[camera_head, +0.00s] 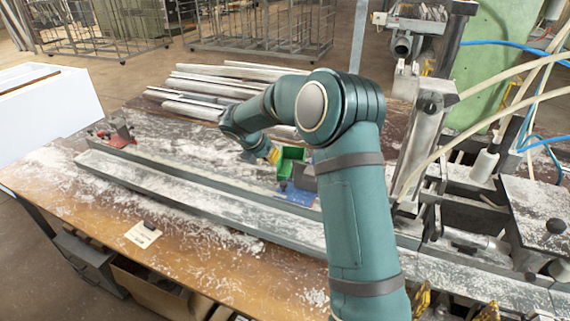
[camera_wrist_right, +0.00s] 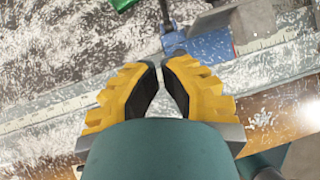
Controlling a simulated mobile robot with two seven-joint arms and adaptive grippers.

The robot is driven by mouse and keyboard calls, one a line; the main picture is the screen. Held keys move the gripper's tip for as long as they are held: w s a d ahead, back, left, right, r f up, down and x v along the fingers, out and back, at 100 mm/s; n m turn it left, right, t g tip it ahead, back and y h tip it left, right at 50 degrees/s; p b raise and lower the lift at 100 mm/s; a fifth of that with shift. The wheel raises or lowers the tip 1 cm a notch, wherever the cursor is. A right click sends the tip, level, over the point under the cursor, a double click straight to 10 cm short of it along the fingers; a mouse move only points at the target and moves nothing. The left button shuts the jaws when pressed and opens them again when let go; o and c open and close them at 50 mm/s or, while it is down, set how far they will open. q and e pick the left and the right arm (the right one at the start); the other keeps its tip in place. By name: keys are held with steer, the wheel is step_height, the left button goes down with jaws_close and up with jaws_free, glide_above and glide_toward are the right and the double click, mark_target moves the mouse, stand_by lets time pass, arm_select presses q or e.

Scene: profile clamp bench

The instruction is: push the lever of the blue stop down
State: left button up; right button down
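The blue stop (camera_head: 300,194) sits on the long grey rail (camera_head: 190,200), just in front of the green stop (camera_head: 291,158). In the right wrist view the blue stop (camera_wrist_right: 211,46) lies just past my fingertips, with a thin dark rod (camera_wrist_right: 165,13) beside it. Whether this rod is its lever, and whether the lever is up or down, I cannot tell. My right gripper (camera_wrist_right: 161,63) has its yellow fingertips close together with nothing between them. In the head view my right gripper (camera_head: 272,155) is left of the blue stop, partly hidden. Contact is unclear.
A red stop (camera_head: 122,136) is at the rail's far left end. Metal profiles (camera_head: 205,90) lie behind the rail. Clamp machinery with hoses (camera_head: 425,130) stands at right. A small card (camera_head: 142,234) lies on the wooden bench front, otherwise mostly clear but dusted with shavings.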

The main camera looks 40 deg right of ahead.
steer(key=d+r+x, duration=0.1)
steer(key=d+x, duration=0.1)
steer(key=x, duration=1.1)
steer(key=shift+w+r, duration=0.35)
